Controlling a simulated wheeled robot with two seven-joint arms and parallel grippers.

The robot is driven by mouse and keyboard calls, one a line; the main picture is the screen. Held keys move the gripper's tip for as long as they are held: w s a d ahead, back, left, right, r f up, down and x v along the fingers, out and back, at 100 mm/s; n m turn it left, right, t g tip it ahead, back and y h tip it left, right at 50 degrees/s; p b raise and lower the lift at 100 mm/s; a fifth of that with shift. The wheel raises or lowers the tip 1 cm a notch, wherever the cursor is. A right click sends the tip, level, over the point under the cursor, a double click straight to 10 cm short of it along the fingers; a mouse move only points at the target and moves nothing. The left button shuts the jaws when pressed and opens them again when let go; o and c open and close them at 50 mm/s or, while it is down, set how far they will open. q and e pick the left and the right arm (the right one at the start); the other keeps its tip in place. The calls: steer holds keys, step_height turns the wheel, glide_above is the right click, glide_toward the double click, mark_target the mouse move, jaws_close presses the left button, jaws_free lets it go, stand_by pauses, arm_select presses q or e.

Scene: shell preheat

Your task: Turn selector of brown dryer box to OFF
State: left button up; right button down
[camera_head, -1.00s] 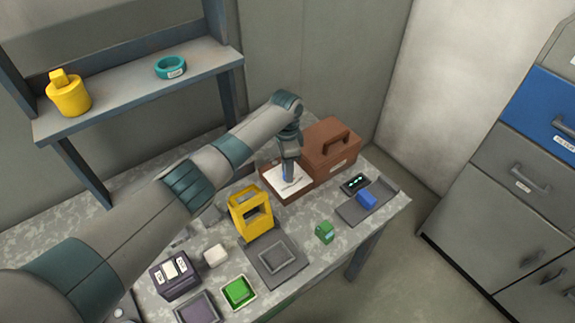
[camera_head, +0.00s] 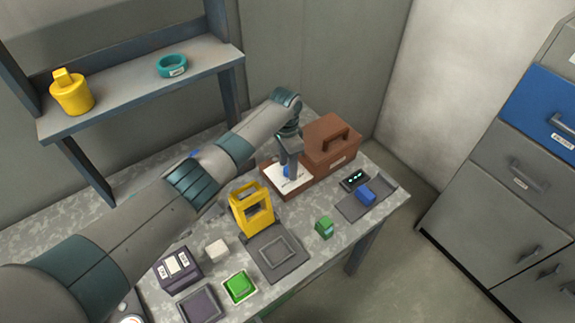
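A small blue selector (camera_head: 286,171) shows on the panel, partly hidden by my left gripper. My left gripper (camera_head: 291,173) points down over the panel, at the selector. Its fingers are small and partly hidden, so I cannot tell whether they are open or shut, or whether they touch the selector. My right gripper is not in view.
A yellow frame (camera_head: 237,214) and a grey plate (camera_head: 290,266) stand in front of the box. A green block (camera_head: 324,227), a blue block (camera_head: 366,195) and a small display (camera_head: 354,180) are to the right. A shelf (camera_head: 120,98) stands at the back left.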

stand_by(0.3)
arm_select(q)
step_height(320, 180, up, 17)
steer(key=b, duration=0.4)
steer(key=shift+w+a+r, duration=0.15)
steer(key=shift+w+a, duration=0.05)
steer(key=shift+w, duration=0.2)
steer(key=shift+r, duration=0.1)
